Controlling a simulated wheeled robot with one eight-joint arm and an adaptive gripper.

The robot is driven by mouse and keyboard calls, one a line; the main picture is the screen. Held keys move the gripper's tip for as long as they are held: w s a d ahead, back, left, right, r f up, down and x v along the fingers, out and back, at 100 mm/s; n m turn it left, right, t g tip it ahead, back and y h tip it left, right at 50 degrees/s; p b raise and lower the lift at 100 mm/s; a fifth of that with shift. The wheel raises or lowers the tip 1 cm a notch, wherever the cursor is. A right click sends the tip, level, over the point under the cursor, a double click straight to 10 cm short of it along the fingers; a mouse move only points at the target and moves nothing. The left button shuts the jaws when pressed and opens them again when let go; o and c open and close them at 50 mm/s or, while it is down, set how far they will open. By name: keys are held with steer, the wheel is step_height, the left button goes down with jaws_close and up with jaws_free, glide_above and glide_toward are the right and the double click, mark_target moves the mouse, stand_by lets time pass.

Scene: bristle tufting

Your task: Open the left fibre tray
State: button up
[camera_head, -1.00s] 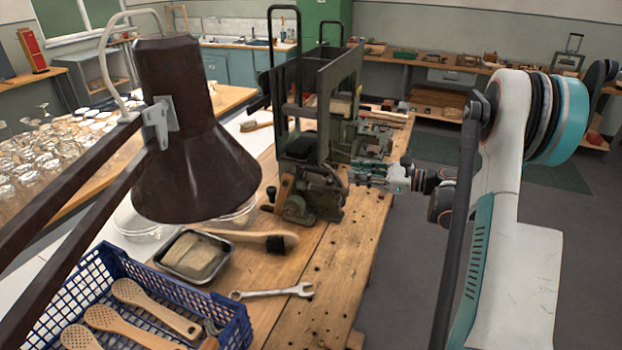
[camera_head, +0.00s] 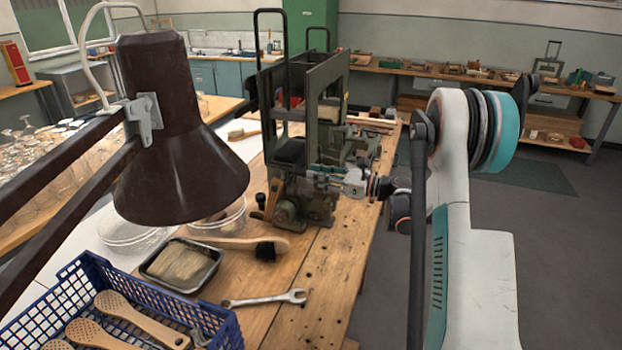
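The tufting machine (camera_head: 288,211) stands on the wooden bench, with tall dark olive metal frames (camera_head: 327,92) and black handle loops rising from it. These upright frames look like its fibre trays, but I cannot tell for certain which one is the left tray or whether it is open. My gripper (camera_head: 325,178) is at the machine's right side, at mid-height, close in front of the dark metalwork. Its fingertips are small and overlap the machine, so I cannot tell whether they touch it or hold anything.
A dark lamp shade (camera_head: 178,140) hangs at the left foreground. A blue crate (camera_head: 222,325) holds wooden brush bodies. A black tray (camera_head: 205,272) with fibre, a brush (camera_head: 265,248) and a wrench (camera_head: 265,299) lie on the bench (camera_head: 325,262). Open floor (camera_head: 560,235) lies right.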

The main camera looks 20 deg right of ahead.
steer(key=shift+x, duration=1.15)
